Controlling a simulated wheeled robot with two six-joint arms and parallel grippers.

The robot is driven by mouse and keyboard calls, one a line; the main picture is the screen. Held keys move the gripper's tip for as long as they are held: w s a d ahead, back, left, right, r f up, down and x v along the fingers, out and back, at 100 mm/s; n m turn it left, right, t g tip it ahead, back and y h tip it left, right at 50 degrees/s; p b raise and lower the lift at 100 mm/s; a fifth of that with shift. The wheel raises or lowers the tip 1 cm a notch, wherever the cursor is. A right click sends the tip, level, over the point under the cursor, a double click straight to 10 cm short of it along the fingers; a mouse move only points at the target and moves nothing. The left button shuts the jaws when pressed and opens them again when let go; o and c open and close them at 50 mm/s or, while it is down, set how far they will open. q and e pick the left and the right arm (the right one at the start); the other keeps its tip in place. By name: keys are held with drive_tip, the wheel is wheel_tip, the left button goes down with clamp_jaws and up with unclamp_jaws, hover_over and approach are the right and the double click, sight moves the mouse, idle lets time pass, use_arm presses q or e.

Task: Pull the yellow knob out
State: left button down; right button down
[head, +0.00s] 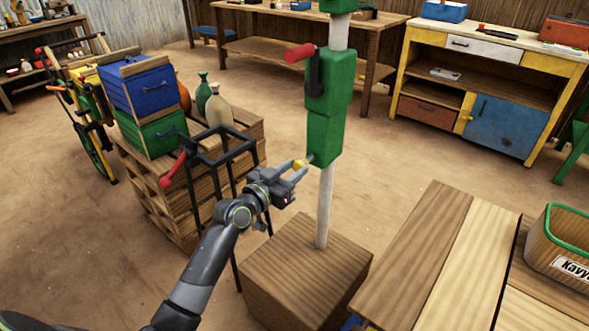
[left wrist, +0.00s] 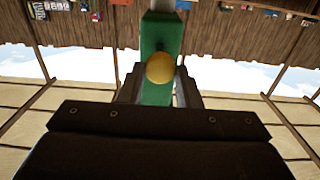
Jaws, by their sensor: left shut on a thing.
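The yellow knob (head: 298,164) is on the left side of the green housing (head: 324,140), near its lower end. The housing sits on an upright grey pole (head: 324,205). My left gripper (head: 296,170) is shut on the yellow knob, with its fingers on either side of it. In the left wrist view the round yellow knob (left wrist: 160,68) is between the fingers, in front of the green housing (left wrist: 160,45). My right gripper is not in view.
The pole stands on a wooden block (head: 305,275). A black frame stand (head: 222,150) with a red handle is close to the left of my arm. Crates (head: 150,133) on pallets stand behind it. A plank table (head: 430,260) is at the right front, with a basket (head: 565,245).

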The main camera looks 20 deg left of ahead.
use_arm(q)
drive_tip(key=c, duration=1.3)
unclamp_jaws()
drive_tip(key=shift+s+f, duration=0.1)
drive_tip(key=shift+f, duration=0.05)
drive_tip(key=shift+o, duration=1.1)
drive_tip(key=shift+s+a, duration=0.1)
drive_tip(key=shift+s, duration=0.05)
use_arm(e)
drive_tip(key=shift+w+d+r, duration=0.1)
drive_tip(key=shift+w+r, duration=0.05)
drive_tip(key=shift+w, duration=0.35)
use_arm(q)
drive_tip(key=v, duration=1.7)
drive_tip(key=shift+s, duration=0.15)
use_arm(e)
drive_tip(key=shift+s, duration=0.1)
